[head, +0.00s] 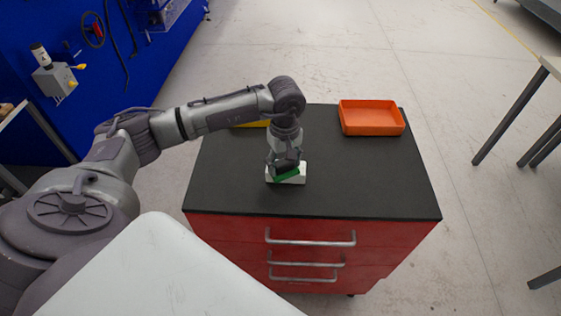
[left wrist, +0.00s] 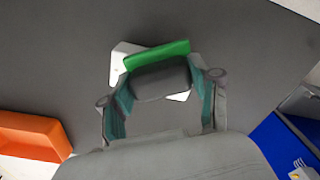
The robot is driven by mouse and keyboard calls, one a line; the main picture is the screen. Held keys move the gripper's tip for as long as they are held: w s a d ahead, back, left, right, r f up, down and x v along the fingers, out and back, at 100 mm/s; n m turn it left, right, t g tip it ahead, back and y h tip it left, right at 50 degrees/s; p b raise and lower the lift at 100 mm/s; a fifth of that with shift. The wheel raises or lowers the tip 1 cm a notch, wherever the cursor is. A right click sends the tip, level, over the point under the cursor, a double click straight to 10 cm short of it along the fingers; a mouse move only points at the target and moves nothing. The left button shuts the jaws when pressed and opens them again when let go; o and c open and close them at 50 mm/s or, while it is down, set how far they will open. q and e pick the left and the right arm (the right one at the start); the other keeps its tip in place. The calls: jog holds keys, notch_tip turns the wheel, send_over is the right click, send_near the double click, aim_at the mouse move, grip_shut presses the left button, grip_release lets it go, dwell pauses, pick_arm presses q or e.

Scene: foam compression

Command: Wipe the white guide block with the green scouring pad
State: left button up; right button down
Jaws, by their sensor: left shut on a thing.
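The white guide block (head: 299,177) lies on the black top of a red drawer cabinet, near the middle. The green scouring pad (head: 286,175) is held in my left gripper (head: 284,166), which points down at the block. In the left wrist view the green pad (left wrist: 157,54) lies across the white block (left wrist: 120,62), and the gripper (left wrist: 160,85) is shut on the pad. The pad hides much of the block. It looks to be on or just above the block; contact cannot be told for sure. My right gripper is not in view.
An orange tray (head: 371,131) stands at the back right of the cabinet top (head: 370,185); it also shows in the left wrist view (left wrist: 35,127). A yellow thing (head: 252,124) is partly hidden behind my left arm. The top's front and right are clear.

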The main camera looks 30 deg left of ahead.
pick_arm(q)
jog(key=shift+w+d+f, duration=0.1)
jog(key=shift+w+d, duration=0.05)
jog(key=shift+d, duration=0.05)
jog(key=shift+w+a+f+b, duration=0.1)
jog(key=shift+w+a+b, duration=0.2)
jog(key=shift+w+b, duration=0.25)
jog(key=shift+w+a+b, duration=0.35)
jog(key=shift+w+b, duration=0.1)
jog(key=shift+w, duration=0.1)
jog(key=shift+w+a+b, duration=0.3)
jog(key=shift+w+b, duration=0.15)
jog(key=shift+w, duration=0.1)
jog(key=shift+w+d+r, duration=0.2)
jog(key=shift+w+d, duration=0.2)
jog(key=shift+d, duration=0.15)
jog(key=shift+s+d+f, duration=0.1)
jog(key=shift+s+d, duration=0.45)
jog(key=shift+s, duration=0.35)
jog(key=shift+s+d, duration=0.5)
jog(key=shift+s, duration=0.4)
jog(key=shift+r+p, duration=1.2)
jog(key=shift+r, duration=1.8)
